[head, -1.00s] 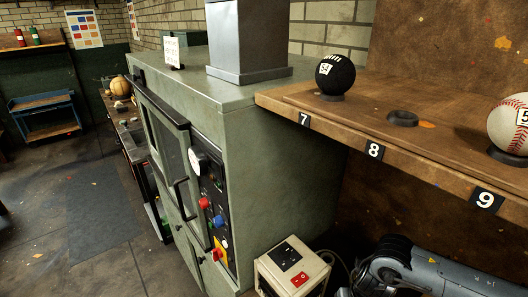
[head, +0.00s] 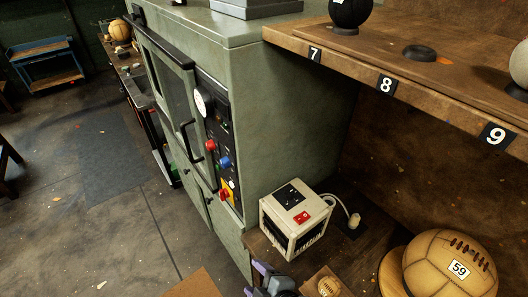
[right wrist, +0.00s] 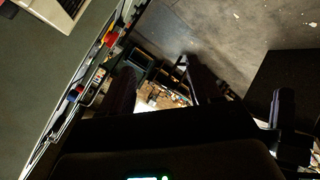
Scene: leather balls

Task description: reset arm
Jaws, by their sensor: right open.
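My right gripper (head: 268,278) shows at the bottom edge of the head view, just below the white switch box. It is open, with nothing seen between its fingers. In the right wrist view its dark fingers stand apart (right wrist: 200,105), with floor and clutter beyond. My left gripper is in neither view. A black ball (head: 350,14) sits at place 7 on the shelf, cut by the top edge. A pale ball (head: 519,64) sits at place 9, cut by the right edge. The ring (head: 419,53) at place 8 is empty. A tan laced ball (head: 450,264) marked 59 lies lower right.
The green cabinet (head: 280,110) stands left of the wooden shelf (head: 440,108). The white switch box (head: 297,222) with its cable is close above my right gripper. Floor (head: 110,235) is open at left.

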